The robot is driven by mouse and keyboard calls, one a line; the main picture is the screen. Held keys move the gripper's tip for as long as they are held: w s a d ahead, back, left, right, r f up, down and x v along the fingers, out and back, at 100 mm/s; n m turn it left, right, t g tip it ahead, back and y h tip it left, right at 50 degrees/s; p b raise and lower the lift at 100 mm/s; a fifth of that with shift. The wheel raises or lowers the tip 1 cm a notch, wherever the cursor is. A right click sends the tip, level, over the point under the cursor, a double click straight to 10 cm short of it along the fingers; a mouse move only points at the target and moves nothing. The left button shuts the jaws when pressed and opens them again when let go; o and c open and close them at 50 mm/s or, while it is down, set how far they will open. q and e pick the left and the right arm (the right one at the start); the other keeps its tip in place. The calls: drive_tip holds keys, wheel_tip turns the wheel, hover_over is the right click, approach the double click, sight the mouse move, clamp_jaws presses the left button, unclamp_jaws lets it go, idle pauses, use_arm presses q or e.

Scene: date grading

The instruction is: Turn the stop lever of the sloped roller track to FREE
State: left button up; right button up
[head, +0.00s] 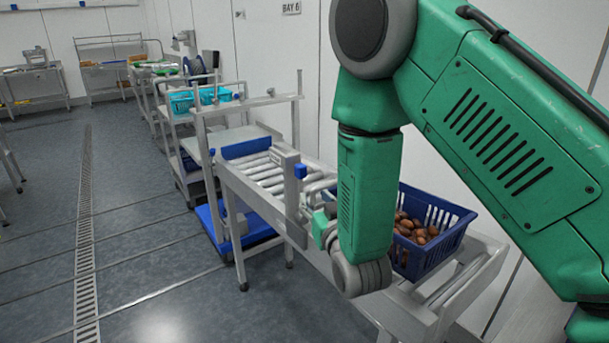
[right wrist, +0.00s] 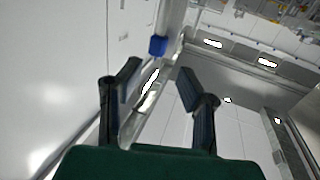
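The sloped roller track (head: 262,172) runs from the middle of the head view to the lower right. At its near side a metal upright (head: 291,196) stands beside a blue knob (head: 300,171), which looks like the stop lever's; I can read no FREE mark. My right gripper (head: 309,208) is close to this upright, partly hidden by my wrist. In the right wrist view my right gripper (right wrist: 160,84) is open, its dark fingers apart. A metal bar shows between them, and a blue knob (right wrist: 158,45) is just past the tips. Contact cannot be told. My left gripper is out of view.
A blue crate (head: 451,240) of brown dates stands on the track's lower right part, behind my right arm. Shelving with teal bins (head: 206,96) and a blue floor platform (head: 236,226) are further left. A white wall runs behind the track.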

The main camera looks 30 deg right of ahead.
sight(304, 178)
drive_tip(key=x, duration=0.7)
drive_tip(key=shift+w+a, duration=0.3)
drive_tip(key=w+d, duration=0.1)
drive_tip(key=w, duration=0.1)
drive_tip(key=w+d, duration=0.1)
drive_tip(key=shift+w+d+f, duration=0.1)
drive_tip(key=shift+w+f, duration=0.05)
drive_tip(key=shift+w, duration=0.25)
drive_tip(key=shift+a, duration=0.4)
drive_tip(key=shift+c, duration=0.8)
clamp_jaws()
